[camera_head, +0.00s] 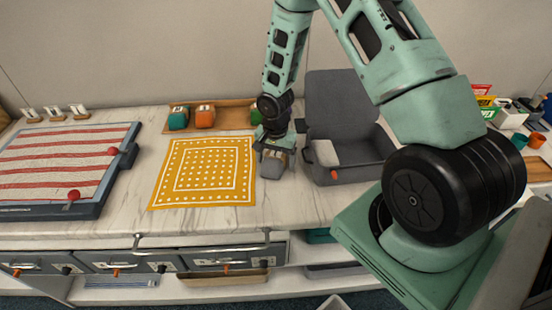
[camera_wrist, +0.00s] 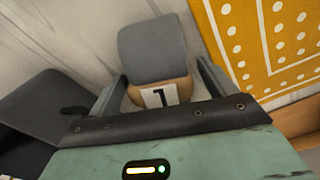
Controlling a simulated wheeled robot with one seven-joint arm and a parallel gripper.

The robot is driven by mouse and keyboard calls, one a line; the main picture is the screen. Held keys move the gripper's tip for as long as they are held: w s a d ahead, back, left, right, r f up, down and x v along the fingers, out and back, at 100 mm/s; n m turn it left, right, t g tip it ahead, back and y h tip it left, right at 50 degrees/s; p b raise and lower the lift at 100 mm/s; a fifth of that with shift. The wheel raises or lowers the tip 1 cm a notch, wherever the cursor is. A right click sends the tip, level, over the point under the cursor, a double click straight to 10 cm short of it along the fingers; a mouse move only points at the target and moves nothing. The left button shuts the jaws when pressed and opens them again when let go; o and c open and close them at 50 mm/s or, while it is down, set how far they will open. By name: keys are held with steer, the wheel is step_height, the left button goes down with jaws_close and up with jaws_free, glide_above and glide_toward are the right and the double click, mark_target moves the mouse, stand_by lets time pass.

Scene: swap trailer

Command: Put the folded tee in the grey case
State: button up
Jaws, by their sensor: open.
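A grey piece with a tan end and a white numbered label, seemingly the folded tee (camera_head: 271,163), is on the marble counter just right of the yellow dotted cloth. It also shows in the wrist view (camera_wrist: 152,48). My gripper (camera_head: 274,148) is over it and open, with one finger on each side of its labelled end in the wrist view (camera_wrist: 163,85). I cannot tell whether the fingers touch it. The grey case (camera_head: 345,174) stands open to the right, lid raised at the back. A pale grey piece (camera_head: 326,152) lies in its left part; my arm hides its right side.
The yellow cloth (camera_head: 202,172) lies flat. A wooden tray (camera_head: 222,120) behind it holds green and orange labelled pieces. A striped board (camera_head: 60,160) with red knobs lies at left. Colourful packets and cups stand at far right. Drawers with a rail run below the counter's front edge.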

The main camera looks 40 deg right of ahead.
steer(key=c, duration=1.1)
steer(key=shift+c, duration=0.6)
